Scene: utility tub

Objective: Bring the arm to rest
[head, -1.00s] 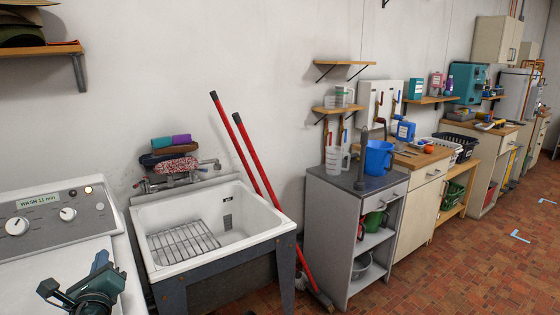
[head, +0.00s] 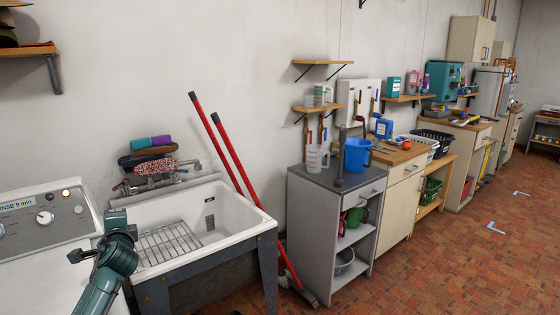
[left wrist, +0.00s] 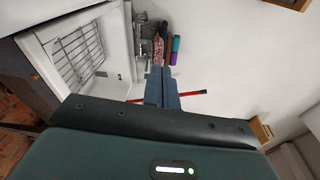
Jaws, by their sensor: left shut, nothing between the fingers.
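My left arm comes in at the lower left of the head view, in front of the washing machine. Its left gripper (head: 116,215) points up and away, beside the left edge of the utility tub (head: 262,222). In the left wrist view the two blue-grey fingers (left wrist: 161,88) are together with nothing between them. The gripper is empty and appears clear of the tub. The tub holds a wire rack (head: 168,247), which also shows in the left wrist view (left wrist: 78,50). My right gripper is not in view.
The washing machine (head: 38,278) stands left of the tub. Two red-handled tools (head: 228,150) lean at the tub's right. A grey cabinet (head: 318,230) and benches line the wall.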

